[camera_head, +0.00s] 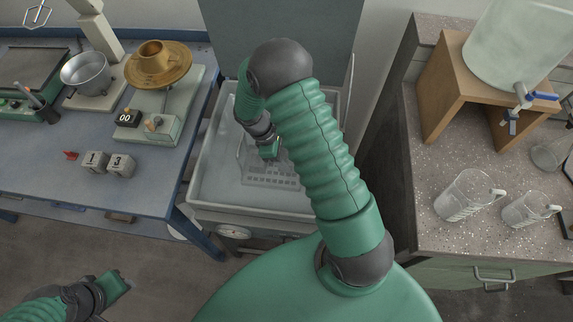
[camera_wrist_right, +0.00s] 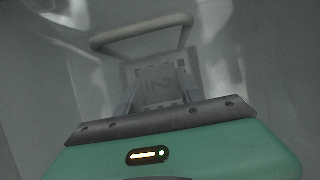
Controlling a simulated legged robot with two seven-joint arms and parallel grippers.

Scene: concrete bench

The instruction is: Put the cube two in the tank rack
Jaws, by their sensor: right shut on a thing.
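The open tank (camera_head: 215,180) stands in the middle of the head view, and the clear tank rack (camera_head: 262,180) sits inside on its floor. My right gripper (camera_head: 270,152) reaches down into the tank at the rack. In the right wrist view it is shut on cube two (camera_wrist_right: 160,82), a grey cube with a faint 2 between the fingers. The rack's handle bar (camera_wrist_right: 140,33) rises behind the cube. Whether the cube touches the rack floor is unclear. My left gripper (camera_head: 118,284) is at the lower left, away from the tank; its jaws are unclear.
Cubes one (camera_head: 95,161) and three (camera_head: 121,164) sit on the blue bench (camera_head: 150,190) beside a small red object (camera_head: 71,155). A scale with a brass pan (camera_head: 158,68) and a metal pot (camera_head: 85,74) stand behind. Glass jugs (camera_head: 465,195) stand on the right counter.

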